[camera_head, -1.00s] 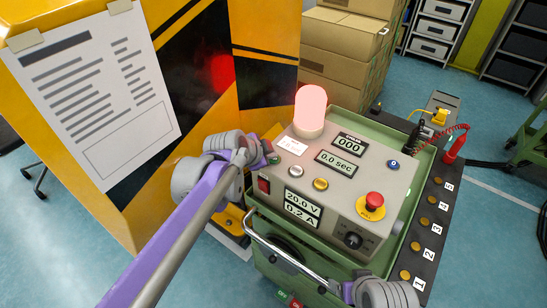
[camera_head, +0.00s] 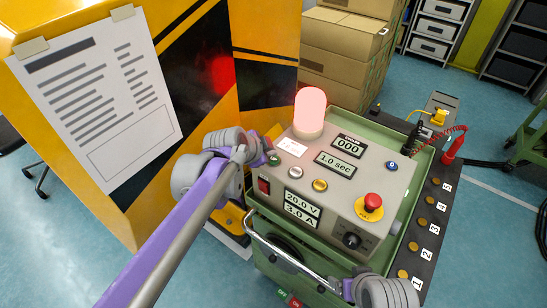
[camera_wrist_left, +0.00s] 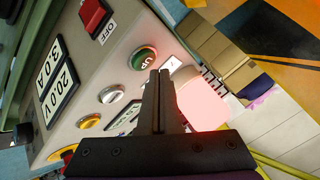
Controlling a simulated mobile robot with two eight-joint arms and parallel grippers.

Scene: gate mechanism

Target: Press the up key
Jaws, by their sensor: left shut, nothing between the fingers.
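The up key is a round green button (camera_head: 274,159) on the left edge of the grey control box's top panel (camera_head: 330,190). In the left wrist view the green button (camera_wrist_left: 144,58) carries the letters UP. My left gripper (camera_head: 265,150) is shut and empty, its tips at the green button. The displays read 000, 1.0 sec, 20.0 V and 3.0 A. My right gripper is not in view; only grey arm parts show at the bottom right.
A pink-lit lamp (camera_head: 309,112) stands just behind the key. A red switch (camera_head: 264,186), silver button (camera_head: 295,172), yellow button (camera_head: 320,185) and red mushroom button (camera_head: 372,201) are nearby. A yellow gate cabinet (camera_head: 150,40) stands left, and a chrome handle (camera_head: 285,255) runs in front.

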